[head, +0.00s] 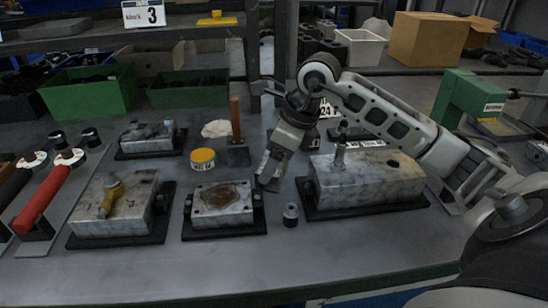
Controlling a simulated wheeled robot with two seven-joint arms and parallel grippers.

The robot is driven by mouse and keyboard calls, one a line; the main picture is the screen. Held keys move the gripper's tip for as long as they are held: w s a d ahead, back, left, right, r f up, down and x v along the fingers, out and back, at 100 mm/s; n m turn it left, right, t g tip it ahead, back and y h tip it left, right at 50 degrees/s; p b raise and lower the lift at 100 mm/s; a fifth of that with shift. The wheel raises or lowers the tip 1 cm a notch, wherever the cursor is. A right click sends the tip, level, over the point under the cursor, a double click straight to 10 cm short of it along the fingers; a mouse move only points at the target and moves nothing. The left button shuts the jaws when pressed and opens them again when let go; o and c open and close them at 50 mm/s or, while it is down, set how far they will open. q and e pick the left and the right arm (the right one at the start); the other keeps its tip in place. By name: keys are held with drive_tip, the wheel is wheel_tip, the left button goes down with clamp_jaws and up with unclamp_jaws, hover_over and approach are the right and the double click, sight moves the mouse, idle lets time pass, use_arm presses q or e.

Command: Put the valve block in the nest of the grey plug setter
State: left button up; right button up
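Several grey metal blocks sit on black bases; I cannot tell which is the task's valve block. The larger right block (368,180) has a stem and a label. A back left block (146,138) carries a fitting. My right gripper (267,182) points down between the middle and right blocks; its finger gap is unclear. No grey plug setter is clearly identifiable. My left gripper is not in view.
A yellow-lidded tin (203,159) is behind the middle block. A red-handled tool (48,194) is at left, a green press (462,100) at right. The table's front strip is clear.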

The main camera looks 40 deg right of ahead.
drive_tip(key=shift+f, duration=0.2)
drive_tip(key=o, duration=1.2)
drive_tip(key=shift+o, duration=0.2)
